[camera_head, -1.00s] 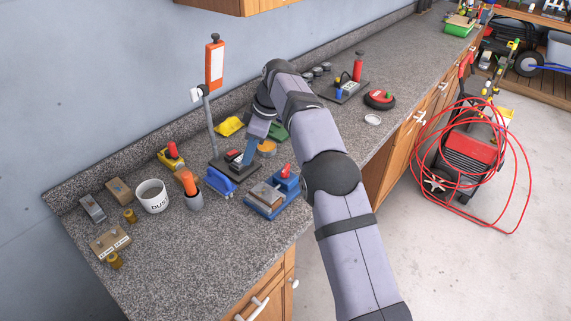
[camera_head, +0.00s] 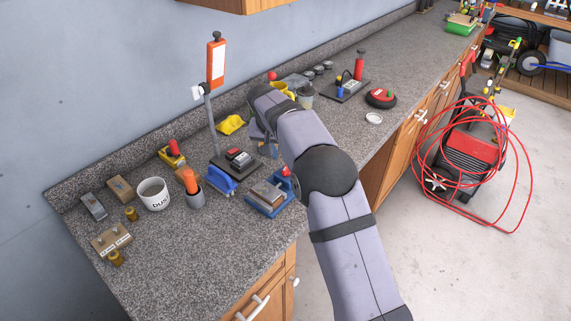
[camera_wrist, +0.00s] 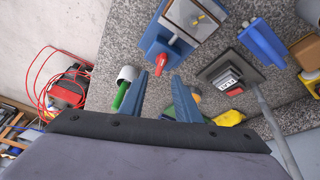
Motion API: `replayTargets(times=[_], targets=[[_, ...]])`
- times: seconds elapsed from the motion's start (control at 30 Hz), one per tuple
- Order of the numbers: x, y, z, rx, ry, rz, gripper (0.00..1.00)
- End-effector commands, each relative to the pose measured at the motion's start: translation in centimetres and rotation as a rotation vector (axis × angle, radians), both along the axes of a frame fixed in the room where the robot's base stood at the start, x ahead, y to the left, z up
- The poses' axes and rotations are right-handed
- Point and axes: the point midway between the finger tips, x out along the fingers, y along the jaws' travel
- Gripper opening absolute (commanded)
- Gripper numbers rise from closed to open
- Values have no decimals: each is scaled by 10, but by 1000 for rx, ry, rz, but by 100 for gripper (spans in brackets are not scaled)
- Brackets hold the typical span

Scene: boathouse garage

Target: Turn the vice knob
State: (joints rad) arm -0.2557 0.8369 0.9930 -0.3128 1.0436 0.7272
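A small blue vice (camera_head: 262,209) stands near the counter's front edge, with a brown and grey block on top. Its red knob (camera_head: 286,170) is on the far side, close to my arm. In the wrist view the vice (camera_wrist: 152,40) is at the top, and the red knob (camera_wrist: 161,62) points down towards my fingertips. My gripper (camera_wrist: 158,76) is open, with two blue fingers apart and nothing between them. The knob lies just beyond the fingertips in that picture; I cannot tell the distance.
A dark base with a red switch (camera_head: 238,156) and a tall post with an orange sign (camera_head: 215,62) stand behind the vice. A blue item (camera_head: 219,180), a dark cup with an orange handle (camera_head: 194,192) and a white cup (camera_head: 153,194) are left.

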Motion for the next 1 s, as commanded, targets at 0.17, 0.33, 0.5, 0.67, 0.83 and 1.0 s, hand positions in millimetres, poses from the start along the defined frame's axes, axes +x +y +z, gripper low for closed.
replayTargets(times=[0.17, 0.33, 0.5, 0.67, 0.83, 1.0], targets=[[1, 1, 0, 46, -27, -121, 30], [1, 1, 0, 56, -31, -146, 30], [3, -1, -6, 54, -29, -145, 30], [8, -5, -22, 53, -26, -144, 30], [16, -9, -43, 54, -28, -143, 30], [22, -11, -58, 55, -29, -142, 30]])
